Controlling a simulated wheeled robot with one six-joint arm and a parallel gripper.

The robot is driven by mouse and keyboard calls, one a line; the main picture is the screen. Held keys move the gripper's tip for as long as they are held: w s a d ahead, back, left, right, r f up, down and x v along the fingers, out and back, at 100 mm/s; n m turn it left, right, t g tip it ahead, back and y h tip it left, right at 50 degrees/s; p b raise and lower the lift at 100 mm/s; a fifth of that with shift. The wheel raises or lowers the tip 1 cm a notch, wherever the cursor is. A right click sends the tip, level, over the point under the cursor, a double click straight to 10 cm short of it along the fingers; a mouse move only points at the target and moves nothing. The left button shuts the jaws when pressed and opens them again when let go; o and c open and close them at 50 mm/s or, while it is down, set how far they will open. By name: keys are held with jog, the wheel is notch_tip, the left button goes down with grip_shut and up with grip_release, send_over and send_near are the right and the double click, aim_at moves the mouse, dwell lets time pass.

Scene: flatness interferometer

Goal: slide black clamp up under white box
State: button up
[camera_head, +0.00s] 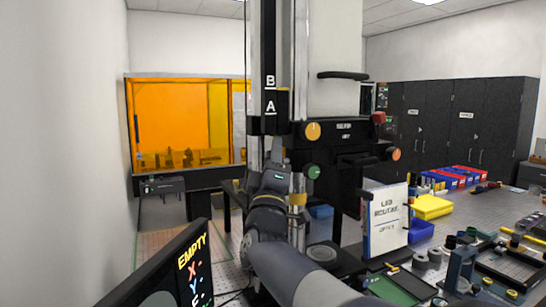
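The white box (335,45) is mounted high at the centre, with a black handle across its front. A black labelled block (350,131) with an orange knob sits directly under it. A lower black part (345,162) with a green knob is below that block. I cannot tell for certain which of these black parts is the clamp. My arm reaches up from the bottom centre, and my gripper (272,160) is at the column, left of the green knob. Its fingers are dark against dark parts, so their opening and any contact are unclear.
A black vertical rail (269,60) marked A and B stands left of the white box. An orange enclosure (175,120) is at back left. A bench (480,215) at right carries a white sign (387,220), a yellow bin (432,207) and tools. A tilted display (170,270) stands front left.

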jog(key=shift+o, duration=0.3)
jog(key=shift+f, duration=0.1)
jog(key=s+d+f+g+y+b, duration=0.1)
jog(key=s+f+g+y+b, duration=0.1)
jog(key=f, duration=0.7)
jog(key=s+d+f+g+y+b, duration=0.1)
jog(key=s+f+g, duration=0.3)
jog(key=f, duration=0.6)
jog(key=s+d+f+m+g+y+b, duration=0.1)
jog(key=s+f+g+y+b, duration=0.1)
jog(key=f, duration=0.8)
jog(key=shift+s+f+g+y+b, duration=0.2)
jog(key=shift+s+g+y+b, duration=0.25)
jog(key=shift+s+g, duration=0.2)
